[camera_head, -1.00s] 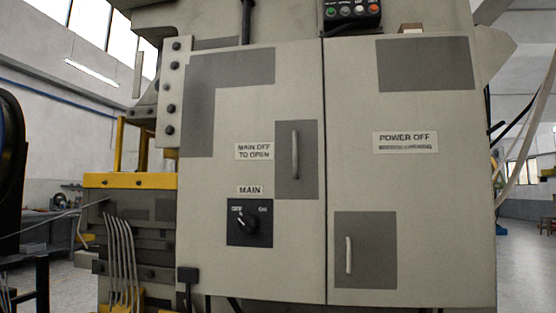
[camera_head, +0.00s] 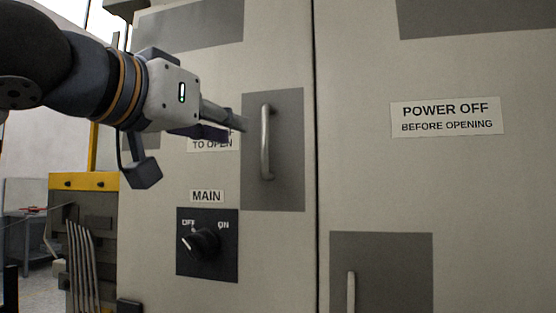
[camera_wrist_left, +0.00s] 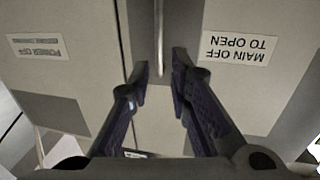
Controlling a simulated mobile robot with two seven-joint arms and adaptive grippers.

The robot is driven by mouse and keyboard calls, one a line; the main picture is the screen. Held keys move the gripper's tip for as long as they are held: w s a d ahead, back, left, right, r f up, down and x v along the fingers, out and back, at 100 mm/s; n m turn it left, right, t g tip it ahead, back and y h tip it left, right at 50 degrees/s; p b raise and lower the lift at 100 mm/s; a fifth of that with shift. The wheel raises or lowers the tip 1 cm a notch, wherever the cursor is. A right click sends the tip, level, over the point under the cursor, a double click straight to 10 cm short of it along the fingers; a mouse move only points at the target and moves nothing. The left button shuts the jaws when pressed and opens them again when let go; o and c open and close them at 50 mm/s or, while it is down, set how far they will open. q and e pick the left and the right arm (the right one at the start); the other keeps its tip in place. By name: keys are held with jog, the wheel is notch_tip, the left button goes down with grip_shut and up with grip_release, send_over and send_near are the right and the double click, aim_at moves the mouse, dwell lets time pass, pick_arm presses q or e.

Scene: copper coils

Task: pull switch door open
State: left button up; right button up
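The switch door (camera_head: 270,250) is the grey left-hand cabinet door and stands shut against the seam beside the right door. Its upright metal handle (camera_head: 265,142) sits on a dark grey patch. My left gripper (camera_head: 238,128) reaches in from the left, just left of the handle. In the left wrist view its two fingers (camera_wrist_left: 160,66) are open and apart, with the handle (camera_wrist_left: 159,38) lined up between them; contact is not visible. The black MAIN switch (camera_head: 207,244) is below left of the handle, its knob towards OFF. My right gripper is not in view.
The right door (camera_head: 450,190) carries a "POWER OFF BEFORE OPENING" label (camera_head: 445,117) and a lower handle (camera_head: 351,292). A yellow bar (camera_head: 84,181) and several grey pipes (camera_head: 82,262) stand left of the cabinet. The door front around the gripper is flat.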

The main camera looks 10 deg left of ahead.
aim_at(263, 138)
pick_arm(q)
jog(key=x, duration=1.1)
jog(key=shift+w+d+f, duration=0.1)
jog(key=shift+f, duration=0.05)
grip_shut()
